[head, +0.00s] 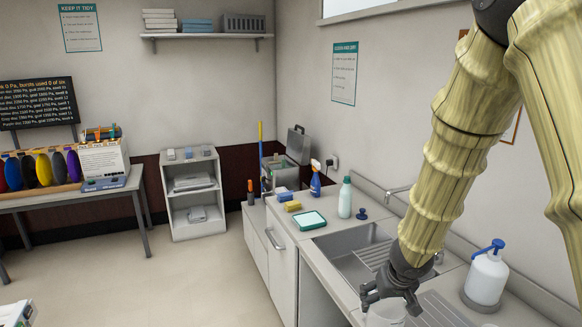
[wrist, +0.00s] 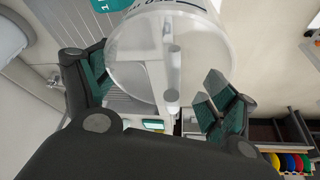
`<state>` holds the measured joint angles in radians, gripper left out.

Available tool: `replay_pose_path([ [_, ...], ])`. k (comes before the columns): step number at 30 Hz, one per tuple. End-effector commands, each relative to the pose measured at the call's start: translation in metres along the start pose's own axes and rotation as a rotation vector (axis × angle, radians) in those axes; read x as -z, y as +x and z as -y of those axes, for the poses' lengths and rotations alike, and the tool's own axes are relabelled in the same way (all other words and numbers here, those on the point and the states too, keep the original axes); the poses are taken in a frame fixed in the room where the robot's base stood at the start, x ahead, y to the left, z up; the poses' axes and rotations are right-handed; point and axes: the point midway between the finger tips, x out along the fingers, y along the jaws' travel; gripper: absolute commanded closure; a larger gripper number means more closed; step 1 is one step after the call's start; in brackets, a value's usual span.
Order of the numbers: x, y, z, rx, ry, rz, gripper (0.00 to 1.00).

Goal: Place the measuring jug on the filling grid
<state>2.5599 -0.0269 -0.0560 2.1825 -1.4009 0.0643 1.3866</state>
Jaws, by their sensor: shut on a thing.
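A ribbed grey surface (head: 442,310) lies beside the gripper on the right. A slatted rack (head: 376,258) lies in the sink. I cannot tell which one is the filling grid, nor whether the jug touches the counter.
The sink (head: 344,243) is left of and behind my gripper. A white pump bottle (head: 486,278) stands close on the right. A pale green bottle (head: 345,198), a blue spray bottle (head: 315,182) and a green-rimmed tray (head: 309,221) stand farther back.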

Motion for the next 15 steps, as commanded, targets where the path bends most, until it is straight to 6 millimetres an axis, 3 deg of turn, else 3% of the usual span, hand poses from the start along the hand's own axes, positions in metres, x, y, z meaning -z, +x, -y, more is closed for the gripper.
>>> replay_pose_path([
  [11, -0.011, 0.003, 0.015, -0.003, 0.001, -0.002, 0.53],
  [15, -0.024, 0.005, 0.030, -0.004, 0.001, -0.001, 0.53],
])
